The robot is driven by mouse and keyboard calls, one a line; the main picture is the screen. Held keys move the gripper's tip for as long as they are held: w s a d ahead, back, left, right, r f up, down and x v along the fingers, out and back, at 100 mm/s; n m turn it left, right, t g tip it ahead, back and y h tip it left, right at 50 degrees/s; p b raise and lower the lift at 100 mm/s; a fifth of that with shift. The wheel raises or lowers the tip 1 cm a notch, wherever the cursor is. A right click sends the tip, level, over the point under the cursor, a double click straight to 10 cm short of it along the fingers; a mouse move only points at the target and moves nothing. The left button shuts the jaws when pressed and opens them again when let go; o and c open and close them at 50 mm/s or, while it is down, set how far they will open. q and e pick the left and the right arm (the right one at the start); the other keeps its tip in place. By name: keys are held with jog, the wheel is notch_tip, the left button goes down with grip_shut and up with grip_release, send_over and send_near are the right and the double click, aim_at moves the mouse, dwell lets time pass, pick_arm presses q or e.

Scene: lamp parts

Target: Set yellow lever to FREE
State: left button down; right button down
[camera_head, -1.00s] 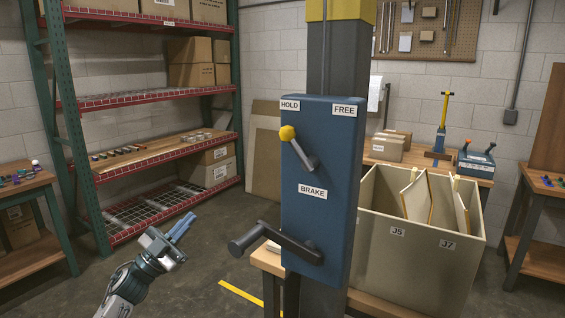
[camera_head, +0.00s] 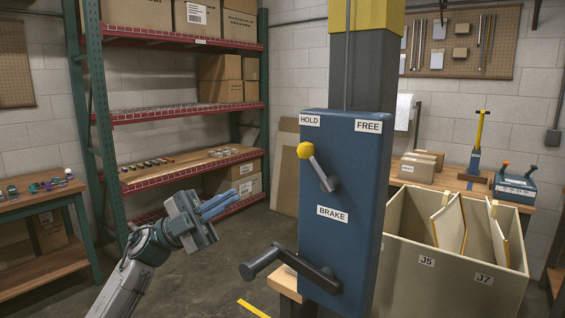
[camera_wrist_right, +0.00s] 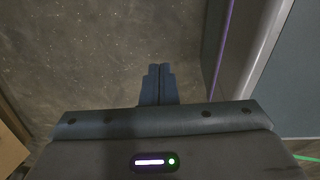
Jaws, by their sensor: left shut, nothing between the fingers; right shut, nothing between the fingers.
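The blue brake box (camera_head: 343,240) is mounted on a dark post, with a HOLD label (camera_head: 310,120) at upper left and a FREE label (camera_head: 369,126) at upper right. The yellow-knobbed lever (camera_head: 305,151) tilts up and left, its knob just under HOLD. A dark crank handle (camera_head: 290,268) sticks out below the BRAKE label (camera_head: 332,213). My left gripper (camera_head: 222,206) is shut and empty, left of the box and apart from it, lower than the yellow knob. My right gripper (camera_wrist_right: 158,84) is shut and empty over the floor in the right wrist view; it is not in the head view.
A beige bin (camera_head: 455,268) labelled J5 and J7 stands right of the box. A red and green shelf rack (camera_head: 190,165) stands behind at left. A side table (camera_head: 40,200) with small parts is at far left. Open floor lies between rack and box.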

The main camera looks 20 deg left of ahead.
pick_arm(q)
jog(key=p, duration=0.6)
send_near(317, 169)
notch_tip(317, 169, up, 5)
jog(key=w, duration=0.2)
jog(key=shift+w+d+r, duration=0.1)
jog(key=shift+w+d, duration=0.05)
jog(key=shift+d, duration=0.4)
jog(key=shift+w+d+r, duration=0.1)
jog(key=shift+w+d, duration=0.05)
jog(key=shift+d, duration=0.4)
